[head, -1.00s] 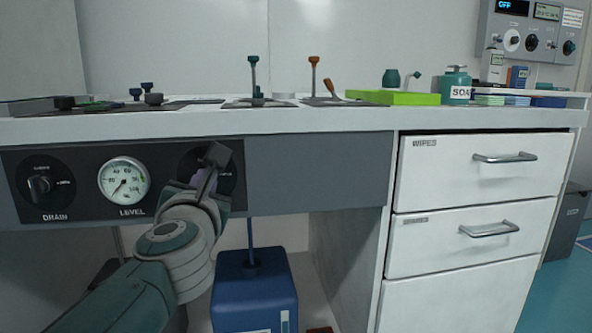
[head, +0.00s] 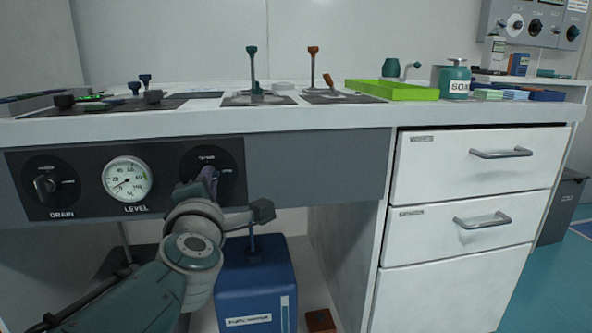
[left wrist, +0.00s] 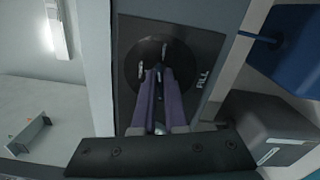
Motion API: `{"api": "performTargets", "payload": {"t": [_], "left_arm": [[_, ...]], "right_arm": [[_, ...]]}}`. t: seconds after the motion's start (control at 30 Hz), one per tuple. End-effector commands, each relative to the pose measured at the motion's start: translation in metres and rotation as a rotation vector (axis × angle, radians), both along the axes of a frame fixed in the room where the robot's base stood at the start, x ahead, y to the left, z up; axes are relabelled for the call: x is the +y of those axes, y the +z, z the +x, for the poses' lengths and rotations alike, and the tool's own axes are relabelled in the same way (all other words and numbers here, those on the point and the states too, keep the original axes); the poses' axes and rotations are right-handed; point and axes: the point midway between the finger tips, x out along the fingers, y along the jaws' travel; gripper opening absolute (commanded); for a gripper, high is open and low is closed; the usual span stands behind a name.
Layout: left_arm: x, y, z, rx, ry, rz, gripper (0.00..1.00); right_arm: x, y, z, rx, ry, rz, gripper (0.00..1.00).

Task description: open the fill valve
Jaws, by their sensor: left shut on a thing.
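The fill valve is a round black dial (head: 226,160) on the dark front panel, right of the level gauge (head: 127,180). My left gripper (head: 208,175) is in front of it and covers its lower left part. In the left wrist view the dial (left wrist: 130,65) fills the upper middle, with FILL printed at its right. There my purple fingers (left wrist: 156,80) reach onto the dial and are shut on its knob, which they mostly hide. My right gripper is not in view.
The drain knob (head: 46,186) is at the panel's left. A blue container (head: 255,285) stands under the counter below my gripper. The counter edge (head: 300,118) runs above the panel. White drawers (head: 475,175) are at the right.

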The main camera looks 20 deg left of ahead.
Motion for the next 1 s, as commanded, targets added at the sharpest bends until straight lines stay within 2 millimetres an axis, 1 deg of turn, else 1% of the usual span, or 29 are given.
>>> {"api": "performTargets", "payload": {"t": [0.2,0.4,0.63,1.0], "left_arm": [[-0.0001,0.0001,0.0,0.076,0.0,0.122,0.0],[0.0001,-0.0006,0.0001,0.12,0.0,0.195,0.0],[-0.0001,-0.0014,0.0001,0.142,0.0,0.23,0.0],[-0.0001,-0.0018,0.0,0.146,0.0,0.236,0.0]], "right_arm": [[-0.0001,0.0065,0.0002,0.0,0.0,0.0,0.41],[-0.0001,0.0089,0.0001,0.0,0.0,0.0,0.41],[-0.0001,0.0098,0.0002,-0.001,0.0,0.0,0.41],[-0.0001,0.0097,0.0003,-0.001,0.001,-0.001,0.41]]}}
